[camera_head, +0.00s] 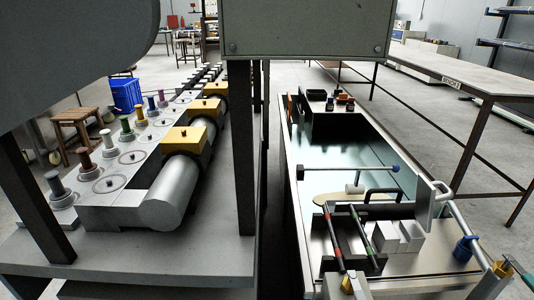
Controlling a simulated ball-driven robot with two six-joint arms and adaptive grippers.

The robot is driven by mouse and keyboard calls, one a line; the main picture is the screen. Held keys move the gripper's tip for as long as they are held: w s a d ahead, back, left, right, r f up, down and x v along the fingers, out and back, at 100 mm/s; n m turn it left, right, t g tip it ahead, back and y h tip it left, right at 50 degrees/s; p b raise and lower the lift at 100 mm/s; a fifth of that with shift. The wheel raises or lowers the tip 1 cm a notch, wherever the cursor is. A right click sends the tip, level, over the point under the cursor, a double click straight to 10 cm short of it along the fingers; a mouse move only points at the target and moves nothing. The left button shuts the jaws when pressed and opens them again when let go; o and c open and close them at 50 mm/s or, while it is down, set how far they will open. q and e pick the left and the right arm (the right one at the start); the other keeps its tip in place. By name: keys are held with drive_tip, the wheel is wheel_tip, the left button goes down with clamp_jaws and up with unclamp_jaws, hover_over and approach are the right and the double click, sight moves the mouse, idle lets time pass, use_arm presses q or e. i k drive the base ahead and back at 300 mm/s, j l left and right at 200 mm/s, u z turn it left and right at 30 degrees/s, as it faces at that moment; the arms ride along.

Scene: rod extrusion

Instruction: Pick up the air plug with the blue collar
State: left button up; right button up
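A row of upright plugs with differently coloured collars stands along the left side of the grey machine bed on the left. A small plug with a bluish collar (162,98) stands toward the far end, beyond a purple plug (151,104). It is small, and I cannot tell its exact shape. A larger blue-collared fitting (463,248) sits on the front right of the metal trough; I cannot tell if it is an air plug. Neither of my grippers can be made out in this view.
A dark post (240,150) and grey housing (305,25) block the middle.

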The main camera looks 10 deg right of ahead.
sight(463, 243)
drive_tip(key=z, duration=1.8)
